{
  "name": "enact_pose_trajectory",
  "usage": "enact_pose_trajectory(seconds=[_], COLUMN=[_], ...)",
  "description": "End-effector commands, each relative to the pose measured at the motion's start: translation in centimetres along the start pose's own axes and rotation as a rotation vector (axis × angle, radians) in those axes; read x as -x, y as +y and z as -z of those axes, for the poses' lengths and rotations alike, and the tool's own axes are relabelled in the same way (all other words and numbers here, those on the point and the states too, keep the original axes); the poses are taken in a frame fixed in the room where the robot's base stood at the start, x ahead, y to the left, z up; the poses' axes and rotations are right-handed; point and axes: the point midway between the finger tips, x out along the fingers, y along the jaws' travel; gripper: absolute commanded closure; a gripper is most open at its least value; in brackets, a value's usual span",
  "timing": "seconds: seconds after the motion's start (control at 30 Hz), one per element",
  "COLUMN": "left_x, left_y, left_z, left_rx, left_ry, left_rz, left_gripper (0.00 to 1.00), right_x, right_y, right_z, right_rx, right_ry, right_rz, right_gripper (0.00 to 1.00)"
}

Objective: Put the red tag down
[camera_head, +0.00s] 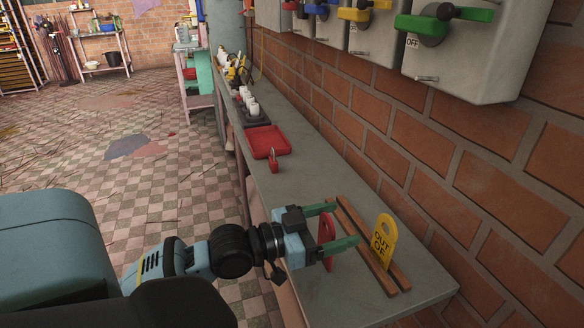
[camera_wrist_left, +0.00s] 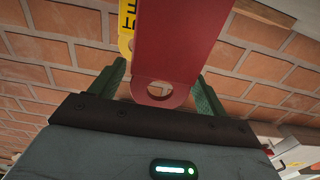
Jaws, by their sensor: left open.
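The red tag (camera_head: 327,239) is upright between the two green fingers of my left gripper (camera_head: 345,224). The fingers are open, one on either side of it. In the wrist view the red tag (camera_wrist_left: 180,45) fills the space between the fingers, with its holed end near the palm. Whether its lower edge touches the bench cannot be told. A yellow tag (camera_head: 383,241) with black lettering stands upright at the wooden rails (camera_head: 367,248), to the right of the red tag. It shows partly behind the red tag in the wrist view (camera_wrist_left: 126,20). My right gripper is not in view.
The grey bench (camera_head: 315,171) runs along a brick wall. A red tray (camera_head: 269,142), a small red padlock-like item (camera_head: 273,161) and several white cups (camera_head: 250,104) stand farther back. Switch boxes (camera_head: 465,50) hang above. The bench's front right corner is clear.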

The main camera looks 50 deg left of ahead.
Motion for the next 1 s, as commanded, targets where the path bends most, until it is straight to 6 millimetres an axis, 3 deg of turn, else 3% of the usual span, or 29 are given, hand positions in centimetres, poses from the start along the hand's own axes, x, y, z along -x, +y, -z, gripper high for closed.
enact_pose_trajectory(seconds=[0.5, 1.0], left_x=[6.3, 10.5], left_y=[0.0, 0.0], left_z=[-0.3, -0.2], left_rx=[0.001, 0.001], left_ry=[-0.007, -0.005], left_rz=[0.0, -0.001], left_gripper=[0.24, 0.24], right_x=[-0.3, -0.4], right_y=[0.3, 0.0], right_z=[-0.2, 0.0], right_rx=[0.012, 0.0], right_ry=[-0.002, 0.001], right_rz=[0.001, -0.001], right_gripper=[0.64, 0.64])
